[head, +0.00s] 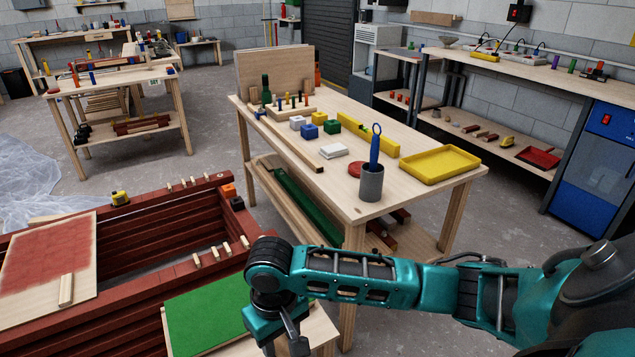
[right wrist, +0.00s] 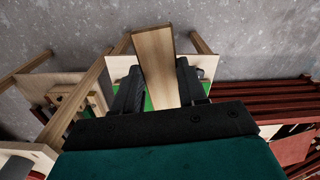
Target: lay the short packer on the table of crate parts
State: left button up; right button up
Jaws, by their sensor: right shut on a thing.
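The short packer (right wrist: 155,65) is a plain pale wooden block. In the right wrist view it stands out lengthwise between the two dark fingers of my right gripper (right wrist: 156,88), which is shut on it. In the head view my right gripper (head: 288,338) hangs at the bottom centre, beside the right edge of a green panel (head: 210,318); the packer is not clear there. The panel lies on a low pale wooden table (head: 312,330). It shows partly behind the packer in the right wrist view. I cannot tell which table is the one of crate parts. My left gripper is out of view.
Beyond stands a workbench (head: 335,190) with coloured blocks, a grey cup (head: 371,184) and a yellow tray (head: 440,165).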

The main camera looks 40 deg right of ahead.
aim_at(403, 146)
jog(key=l, duration=0.65)
jog(key=k+l, duration=0.15)
jog(key=l, duration=1.15)
jog(key=k+l+u, duration=0.1)
jog(key=l, duration=0.5)
jog(key=k+l, duration=0.1)
jog(key=l, duration=0.55)
